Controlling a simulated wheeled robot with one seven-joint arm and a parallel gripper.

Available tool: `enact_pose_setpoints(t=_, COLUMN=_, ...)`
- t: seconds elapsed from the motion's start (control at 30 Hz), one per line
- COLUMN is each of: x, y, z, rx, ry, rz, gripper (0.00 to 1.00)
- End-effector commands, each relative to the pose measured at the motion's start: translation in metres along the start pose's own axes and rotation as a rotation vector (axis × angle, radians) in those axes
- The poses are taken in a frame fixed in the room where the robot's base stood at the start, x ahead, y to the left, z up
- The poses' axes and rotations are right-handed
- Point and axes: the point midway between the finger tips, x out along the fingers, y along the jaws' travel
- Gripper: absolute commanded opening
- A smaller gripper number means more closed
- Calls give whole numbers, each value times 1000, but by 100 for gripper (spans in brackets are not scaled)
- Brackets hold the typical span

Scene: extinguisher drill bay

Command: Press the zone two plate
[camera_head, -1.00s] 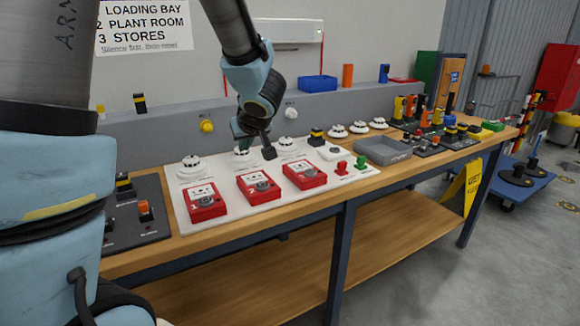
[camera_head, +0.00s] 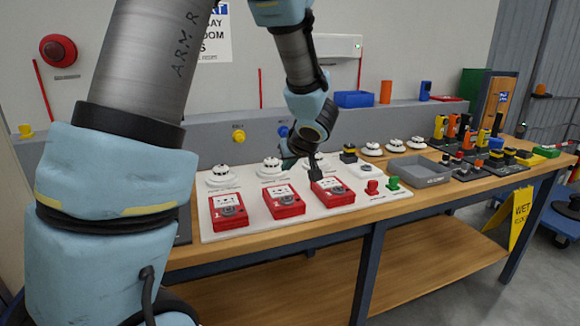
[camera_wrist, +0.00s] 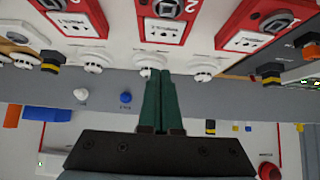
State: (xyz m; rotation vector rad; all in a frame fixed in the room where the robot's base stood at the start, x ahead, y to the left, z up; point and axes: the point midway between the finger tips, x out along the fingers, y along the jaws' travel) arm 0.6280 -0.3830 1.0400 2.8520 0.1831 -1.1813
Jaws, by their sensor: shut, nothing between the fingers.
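Three red call points stand in a row on a white board (camera_head: 240,236). The zone two call point (camera_head: 284,203) is the middle one, with a white label and a dark round centre; it also shows at the top of the wrist view (camera_wrist: 165,30). The zone one call point (camera_head: 229,212) is left of it, the zone three call point (camera_head: 331,192) right. My gripper (camera_head: 288,164) is shut and empty above the board, behind the call points and near the middle white detector (camera_head: 270,167). In the wrist view its green fingers (camera_wrist: 160,73) lie together, tips close to that detector. I see no contact.
A left detector (camera_head: 222,175) stands behind zone one. Red (camera_head: 372,187) and green (camera_head: 394,183) knobs and a grey tray (camera_head: 425,170) are to the right. Yellow (camera_head: 238,136) and blue (camera_head: 283,131) wall buttons are behind. Several tools crowd the bench's right end.

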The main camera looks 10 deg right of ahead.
Motion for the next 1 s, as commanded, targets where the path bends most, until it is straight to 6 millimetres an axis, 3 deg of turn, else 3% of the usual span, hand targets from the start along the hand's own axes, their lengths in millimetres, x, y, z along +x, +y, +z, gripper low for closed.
enact_pose_setpoints(t=0.2, x=49, y=-1, z=2, rx=0, ry=-1, rz=-4, gripper=0)
enact_pose_setpoints(t=0.4, x=75, y=0, z=17, rx=2, ry=-2, rz=-1, gripper=0)
enact_pose_setpoints(t=0.6, x=85, y=0, z=27, rx=1, ry=0, rz=-1, gripper=0)
enact_pose_setpoints(t=1.0, x=87, y=0, z=29, rx=0, ry=0, rz=0, gripper=0)
